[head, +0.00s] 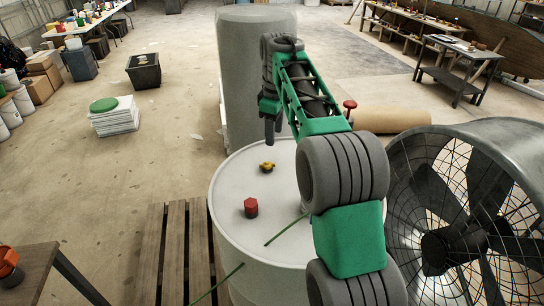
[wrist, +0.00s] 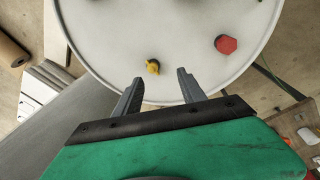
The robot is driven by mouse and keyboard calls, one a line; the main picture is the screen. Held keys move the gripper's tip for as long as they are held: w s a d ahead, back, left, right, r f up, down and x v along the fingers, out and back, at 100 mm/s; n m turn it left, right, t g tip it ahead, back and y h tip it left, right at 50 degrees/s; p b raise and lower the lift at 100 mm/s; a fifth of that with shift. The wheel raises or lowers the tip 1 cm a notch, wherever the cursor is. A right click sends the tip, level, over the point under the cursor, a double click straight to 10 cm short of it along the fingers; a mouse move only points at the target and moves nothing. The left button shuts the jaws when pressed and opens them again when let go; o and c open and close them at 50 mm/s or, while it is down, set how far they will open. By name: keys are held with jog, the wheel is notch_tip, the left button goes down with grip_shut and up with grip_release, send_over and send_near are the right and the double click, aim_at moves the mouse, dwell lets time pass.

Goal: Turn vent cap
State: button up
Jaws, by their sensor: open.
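A white drum (head: 225,205) stands upright in the middle of the head view, and its round lid fills the top of the wrist view (wrist: 200,45). On the lid sit a small yellow cap (head: 267,167) with a dark base and a red cap (head: 251,207). In the wrist view the yellow cap (wrist: 153,66) lies just beyond and between my fingertips, and the red cap (wrist: 226,44) is farther right. My gripper (wrist: 158,80) is open and empty, its two dark fingers apart near the lid's edge. In the head view, my gripper (head: 270,130) hangs above the drum's far side, partly hidden.
A large caged fan (head: 450,235) stands close on the right. A tall grey cylinder (head: 240,80) is behind the drum. A wooden pallet (head: 175,250) lies left of the drum.

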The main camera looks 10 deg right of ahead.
aim_at(267, 165)
jog(key=w+f+n, duration=0.1)
jog(key=w+f, duration=0.1)
jog(key=f, duration=0.1)
jog(key=w+f+n+g, duration=0.1)
jog(key=w+f+n, duration=0.1)
jog(key=w+f+n+p, duration=0.1)
jog(key=w+f+n, duration=0.1)
jog(key=f, duration=0.1)
jog(key=shift+w+d+f, duration=0.15)
jog(key=shift+d+f, duration=0.2)
jog(key=shift+d, duration=0.05)
jog(key=shift+f, duration=2.4)
notch_tip(267, 165, down, 3)
jog(key=shift+r+b, duration=0.2)
jog(key=shift+b, duration=0.95)
jog(key=shift+c, duration=0.3)
grip_shut()
